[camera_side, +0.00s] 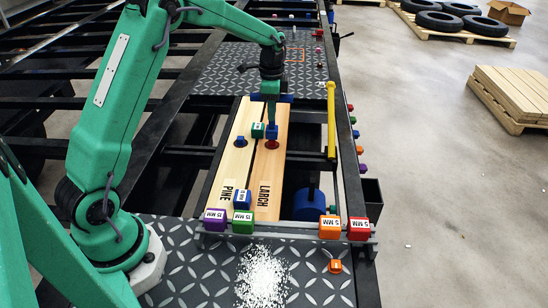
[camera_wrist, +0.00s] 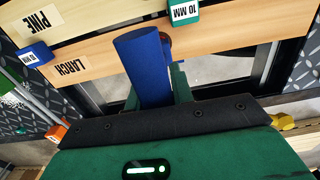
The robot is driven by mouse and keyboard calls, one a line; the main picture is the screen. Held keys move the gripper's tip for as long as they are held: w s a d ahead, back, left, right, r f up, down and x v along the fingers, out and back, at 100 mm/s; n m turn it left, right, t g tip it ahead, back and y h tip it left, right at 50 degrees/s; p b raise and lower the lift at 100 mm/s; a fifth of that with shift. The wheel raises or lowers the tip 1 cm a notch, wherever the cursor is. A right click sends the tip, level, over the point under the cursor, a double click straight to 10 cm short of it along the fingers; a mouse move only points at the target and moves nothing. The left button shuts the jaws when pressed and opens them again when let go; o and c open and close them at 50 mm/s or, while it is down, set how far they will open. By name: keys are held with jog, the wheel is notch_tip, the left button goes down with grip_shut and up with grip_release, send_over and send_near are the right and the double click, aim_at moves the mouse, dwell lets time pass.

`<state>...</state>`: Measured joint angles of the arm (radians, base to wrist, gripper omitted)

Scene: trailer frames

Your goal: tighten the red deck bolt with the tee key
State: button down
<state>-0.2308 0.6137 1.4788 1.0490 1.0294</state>
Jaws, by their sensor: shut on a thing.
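My gripper (camera_side: 271,122) points down over the larch board (camera_side: 267,185) and is shut on a blue round bar, which I take as the tee key (camera_side: 271,132). In the wrist view the tee key (camera_wrist: 145,65) stands out large between my fingers. The red deck bolt (camera_side: 271,145) is in the larch board right under the key. A bit of red (camera_wrist: 166,48) shows behind the key in the wrist view. The key's lower end is hidden, so I cannot tell whether it is seated on the bolt.
A blue bolt (camera_side: 240,142) is in the pine board (camera_side: 225,175). A green block (camera_side: 258,130) stands close left of the key. A blue block (camera_side: 242,198) lies nearer the front. A yellow bar (camera_side: 331,120) lies along the right rail. Labelled blocks line the front edge.

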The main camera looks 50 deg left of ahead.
jog(key=shift+r, duration=1.2)
jog(key=shift+d, duration=0.1)
jog(key=shift+s+d+r+n, duration=0.25)
jog(key=shift+d+r+n, duration=0.05)
jog(key=shift+d, duration=0.05)
jog(key=s+d+r+n, duration=0.6)
jog(key=s+d+n, duration=0.2)
jog(key=s+d, duration=0.2)
jog(key=shift+s+d+n, duration=0.3)
jog(key=shift+d, duration=0.35)
jog(key=shift+d+f, duration=0.1)
